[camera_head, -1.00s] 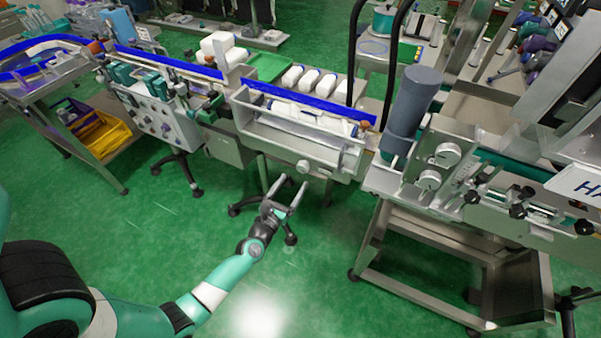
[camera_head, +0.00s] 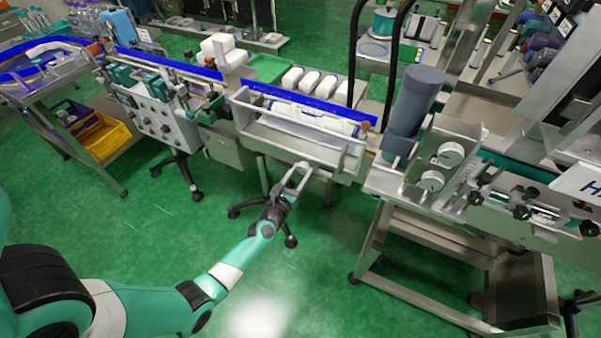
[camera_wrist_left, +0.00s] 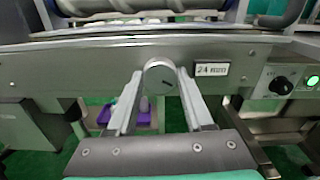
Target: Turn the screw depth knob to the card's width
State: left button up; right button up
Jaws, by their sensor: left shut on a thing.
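The round grey depth knob (camera_wrist_left: 160,76) sits on the front plate of the middle conveyor section, with a small dark mark on its face. The card (camera_wrist_left: 212,69), a white label with "24" and smaller unclear print, is just right of it. My left gripper (camera_wrist_left: 160,85) has a finger on each side of the knob and is shut on it. In the head view my left gripper (camera_head: 298,174) reaches up to the front of this section, and its fingertips largely hide the knob. My right gripper is not in view.
A black dial (camera_wrist_left: 280,85) with a lit green button (camera_wrist_left: 313,80) is on the plate to the right. A steel cart (camera_head: 450,240) stands right; green floor is open in front.

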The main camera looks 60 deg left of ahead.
pick_arm(q)
grip_shut()
jog(key=shift+m, duration=0.4)
